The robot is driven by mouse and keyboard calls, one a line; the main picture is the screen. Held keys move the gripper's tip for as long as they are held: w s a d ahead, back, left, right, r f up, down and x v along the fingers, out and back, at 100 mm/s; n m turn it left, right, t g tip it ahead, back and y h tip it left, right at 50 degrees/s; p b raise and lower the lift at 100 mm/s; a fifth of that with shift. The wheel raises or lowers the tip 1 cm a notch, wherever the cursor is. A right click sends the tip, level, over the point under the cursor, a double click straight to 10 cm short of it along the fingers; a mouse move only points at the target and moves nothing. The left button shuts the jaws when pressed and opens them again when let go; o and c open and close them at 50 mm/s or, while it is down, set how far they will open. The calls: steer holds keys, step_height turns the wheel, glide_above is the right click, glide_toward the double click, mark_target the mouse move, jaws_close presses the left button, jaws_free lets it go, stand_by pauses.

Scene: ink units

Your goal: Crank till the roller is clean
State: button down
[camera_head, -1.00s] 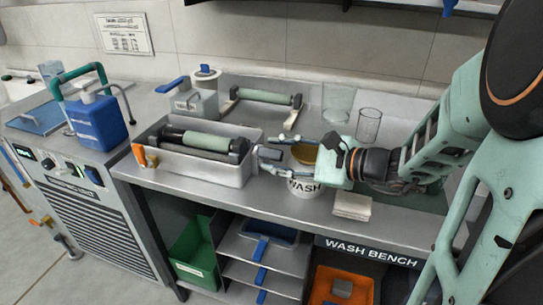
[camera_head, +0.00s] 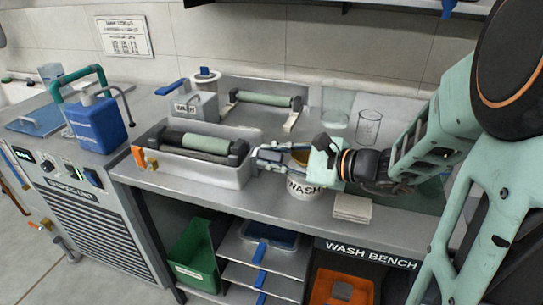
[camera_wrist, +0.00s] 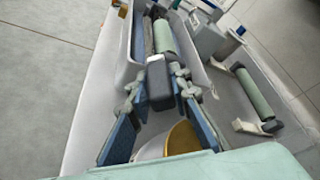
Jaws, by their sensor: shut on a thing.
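The handle (camera_wrist: 160,85) shows between both fingers in the wrist view, just outside the trough's end wall. The crank's arm is mostly hidden.
A second green roller (camera_head: 263,99) rests on a stand behind. A lidded grey box (camera_head: 195,105) and clear beakers (camera_head: 368,127) stand at the back. Stacked pale pads (camera_head: 352,207) lie right of the pot. An orange clip (camera_head: 140,157) is on the trough's left end.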

steer(key=shift+r, duration=0.2)
steer(key=r+m+p, duration=0.1)
steer(key=p, duration=0.2)
steer(key=shift+w+d+g, duration=0.15)
steer(key=shift+w+g, duration=0.25)
steer(key=w+d+m+g+y+p, duration=0.2)
steer(key=w+d+m+g+p, duration=0.2)
steer(key=w+m+p, duration=0.5)
steer(key=w+g+p, duration=0.1)
steer(key=g+p, duration=0.1)
steer(key=p, duration=0.6)
steer(key=shift+d+f, duration=0.15)
steer(key=shift+f, duration=0.2)
steer(key=shift+d+f, duration=0.1)
steer(key=shift+f, duration=0.05)
